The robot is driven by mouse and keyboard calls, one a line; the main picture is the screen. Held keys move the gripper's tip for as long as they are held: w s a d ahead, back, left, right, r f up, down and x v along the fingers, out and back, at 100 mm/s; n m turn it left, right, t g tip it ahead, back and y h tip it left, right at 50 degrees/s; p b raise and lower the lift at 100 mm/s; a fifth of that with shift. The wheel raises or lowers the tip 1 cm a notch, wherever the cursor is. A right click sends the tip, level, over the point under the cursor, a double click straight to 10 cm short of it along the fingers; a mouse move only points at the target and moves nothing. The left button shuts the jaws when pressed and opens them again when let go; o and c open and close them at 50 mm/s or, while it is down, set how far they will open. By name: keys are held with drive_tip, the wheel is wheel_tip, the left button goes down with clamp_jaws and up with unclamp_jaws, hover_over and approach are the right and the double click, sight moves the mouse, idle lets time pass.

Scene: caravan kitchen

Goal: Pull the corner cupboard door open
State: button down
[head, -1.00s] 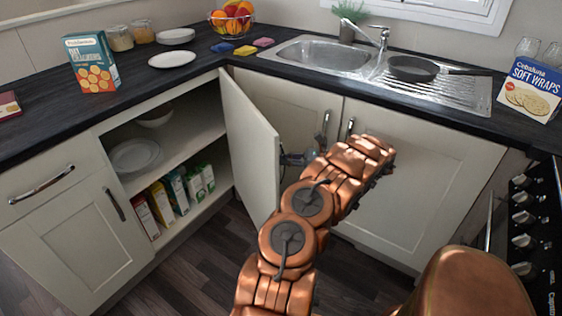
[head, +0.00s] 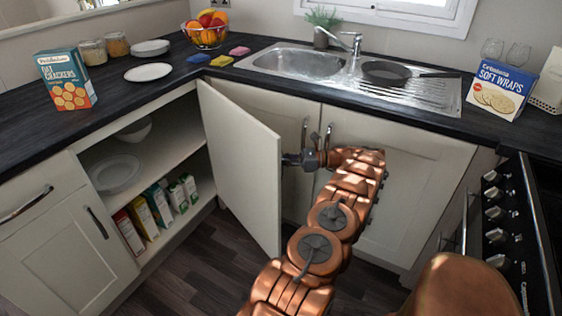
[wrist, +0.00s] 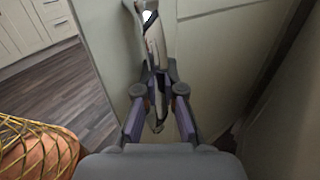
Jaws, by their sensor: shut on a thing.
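The corner cupboard door (head: 240,160) is a cream panel standing wide open, swung out from the corner, its inner side towards the head camera. Its chrome handle (wrist: 154,40) shows upright on the outer face in the wrist view; the door hides it in the head view. My gripper (wrist: 157,85) is shut on this handle, one finger on either side. In the head view my gripper (head: 293,159) is by the door's free edge, partly hidden behind it. The open cupboard shows shelves with a plate (head: 116,173), a bowl and several cartons.
Sink cupboard doors (head: 400,190) with upright handles stand close behind my arm. A cooker (head: 515,225) is at the right. The dark worktop (head: 130,93) bears boxes, plates and a fruit bowl. Dark floor (head: 195,265) is free left of the door.

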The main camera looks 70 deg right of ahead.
drive_tip(key=shift+s+d+f, duration=0.1)
drive_tip(key=shift+s+d, duration=0.05)
drive_tip(key=shift+s, duration=0.05)
idle(0.3)
drive_tip(key=c, duration=1.3)
unclamp_jaws()
drive_tip(key=shift+w, duration=0.1)
